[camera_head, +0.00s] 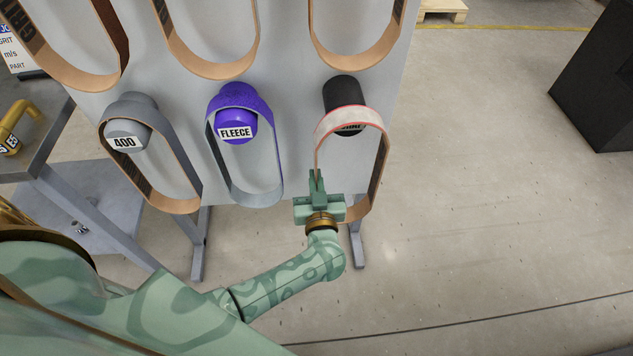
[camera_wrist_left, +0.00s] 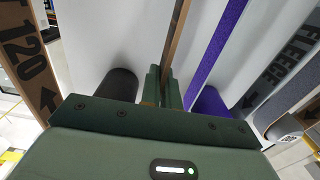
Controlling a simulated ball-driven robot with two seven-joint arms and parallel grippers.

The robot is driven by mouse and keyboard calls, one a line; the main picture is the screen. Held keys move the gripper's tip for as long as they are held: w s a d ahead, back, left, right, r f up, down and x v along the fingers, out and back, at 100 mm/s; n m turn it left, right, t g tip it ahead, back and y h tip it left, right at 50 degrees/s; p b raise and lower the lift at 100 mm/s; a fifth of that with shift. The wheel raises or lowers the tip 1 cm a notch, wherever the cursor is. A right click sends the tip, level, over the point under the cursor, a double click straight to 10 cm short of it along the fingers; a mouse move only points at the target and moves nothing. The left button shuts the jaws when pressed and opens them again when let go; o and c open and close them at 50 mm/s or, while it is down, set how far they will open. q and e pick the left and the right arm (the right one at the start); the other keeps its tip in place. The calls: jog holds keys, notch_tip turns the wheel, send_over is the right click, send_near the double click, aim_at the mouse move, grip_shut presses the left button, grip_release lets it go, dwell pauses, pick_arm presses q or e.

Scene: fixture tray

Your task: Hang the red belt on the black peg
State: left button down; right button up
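The red belt (camera_head: 334,118) is a loop with a pale, red-edged face and tan inside. Its top arc crosses in front of the end of the black peg (camera_head: 343,91) and covers part of the peg's label. I cannot tell whether the peg end is inside the loop. My left gripper (camera_head: 317,180) is shut on the belt's left strand, below the peg. In the left wrist view, the strand (camera_wrist_left: 177,38) runs up from between the fingers (camera_wrist_left: 162,88), with the black peg (camera_wrist_left: 118,84) to its left. My right gripper is not in view.
The grey board carries a purple FLEECE peg (camera_head: 238,122) and a grey 400 peg (camera_head: 127,133), each with a belt. More belts hang above, including one (camera_head: 361,56) just above the black peg. A stand (camera_head: 75,190) is at left.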

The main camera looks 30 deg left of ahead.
pick_arm(q)
jog(key=shift+w, duration=0.1)
dwell(0.3)
jog(key=shift+x, duration=1.7)
jog(key=shift+w+a, duration=0.1)
jog(key=shift+x, duration=1.05)
jog(key=shift+w+a, duration=0.1)
jog(key=shift+w, duration=0.05)
jog(key=shift+x, duration=0.9)
jog(key=shift+r, duration=0.1)
